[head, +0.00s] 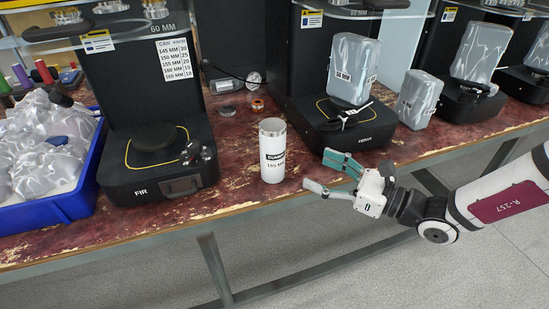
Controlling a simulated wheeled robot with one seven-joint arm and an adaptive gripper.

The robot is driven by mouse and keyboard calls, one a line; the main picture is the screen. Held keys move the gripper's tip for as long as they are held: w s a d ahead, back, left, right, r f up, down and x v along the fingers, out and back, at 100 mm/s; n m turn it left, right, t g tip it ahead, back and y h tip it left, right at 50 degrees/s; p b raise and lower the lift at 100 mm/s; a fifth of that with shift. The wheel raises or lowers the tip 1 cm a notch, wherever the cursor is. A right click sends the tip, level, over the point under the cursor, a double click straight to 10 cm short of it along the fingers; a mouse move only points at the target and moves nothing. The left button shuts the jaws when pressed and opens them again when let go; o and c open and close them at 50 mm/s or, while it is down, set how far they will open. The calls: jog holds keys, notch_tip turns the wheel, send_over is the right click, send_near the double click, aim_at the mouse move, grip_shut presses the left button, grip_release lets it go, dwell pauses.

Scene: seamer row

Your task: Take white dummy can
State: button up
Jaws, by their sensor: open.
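The white dummy can (272,152) stands upright on the worn red bench top (226,194), near its front edge. The gripper is open and empty, and a gap shows between the fingers and the can.
A black seamer marked FIR (154,170) stands left of the can. Another seamer (345,128), holding a wrapped 155 MM can (352,68), stands behind right. A blue bin (92,178) of plastic wrap is at far left. Small rings (228,111) lie behind the can.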

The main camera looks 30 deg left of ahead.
aim_at(284, 156)
jog(key=a+b, duration=0.1)
jog(key=a, duration=0.5)
jog(key=a+b, duration=0.2)
jog(key=a, duration=0.4)
jog(key=shift+w+a, duration=0.2)
jog(key=shift+a, duration=0.1)
jog(key=c, duration=1.4)
